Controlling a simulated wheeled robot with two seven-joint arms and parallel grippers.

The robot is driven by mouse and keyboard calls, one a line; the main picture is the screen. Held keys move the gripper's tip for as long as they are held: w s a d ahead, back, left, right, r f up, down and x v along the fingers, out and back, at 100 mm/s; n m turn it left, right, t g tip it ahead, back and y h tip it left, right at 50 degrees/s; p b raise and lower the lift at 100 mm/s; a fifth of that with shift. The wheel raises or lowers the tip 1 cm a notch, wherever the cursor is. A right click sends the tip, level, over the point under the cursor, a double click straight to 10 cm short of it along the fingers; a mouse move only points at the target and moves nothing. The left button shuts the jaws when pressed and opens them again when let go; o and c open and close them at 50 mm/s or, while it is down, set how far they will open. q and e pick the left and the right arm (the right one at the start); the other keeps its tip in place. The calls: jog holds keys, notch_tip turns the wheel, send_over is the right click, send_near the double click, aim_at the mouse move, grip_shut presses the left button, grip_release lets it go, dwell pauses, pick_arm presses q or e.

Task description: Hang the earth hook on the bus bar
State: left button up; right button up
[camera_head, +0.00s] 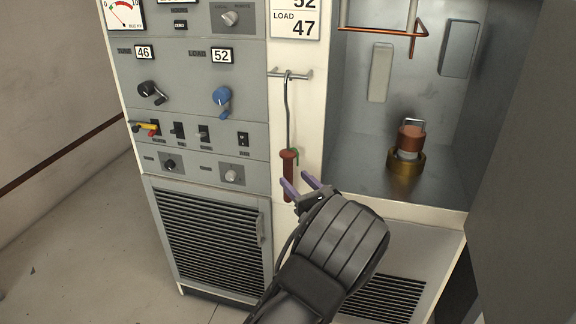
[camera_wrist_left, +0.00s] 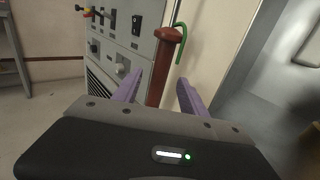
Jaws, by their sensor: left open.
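The earth hook (camera_head: 288,115) hangs upright from a peg on the white post of the cabinet. It is a thin metal rod with a reddish-brown handle (camera_head: 288,175), and a green wire loops from the handle's top. My left gripper (camera_head: 300,184) is open, its purple fingers at the handle's lower part. In the left wrist view the handle (camera_wrist_left: 167,62) appears between the spread fingers (camera_wrist_left: 157,92); contact cannot be told. The copper bus bar (camera_head: 385,31) crosses the top of the open compartment to the right. My right gripper is not in view.
The peg (camera_head: 302,74) sticks out above the handle. Left is a grey panel with knobs (camera_head: 222,97) and switches. In the open compartment stands a copper-and-brass fitting (camera_head: 410,140) with a metal loop. A dark grey panel (camera_head: 530,190) borders the right side.

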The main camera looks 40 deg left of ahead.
aim_at(290, 174)
pick_arm(q)
jog(key=p+x, duration=0.1)
jog(key=x, duration=0.3)
jog(key=shift+w+a+p, duration=0.2)
jog(key=shift+a+p, duration=0.1)
jog(key=shift+p, duration=0.05)
jog(key=shift+w+a, duration=0.1)
jog(key=shift+a, duration=0.15)
grip_shut()
dwell(0.5)
dwell(0.4)
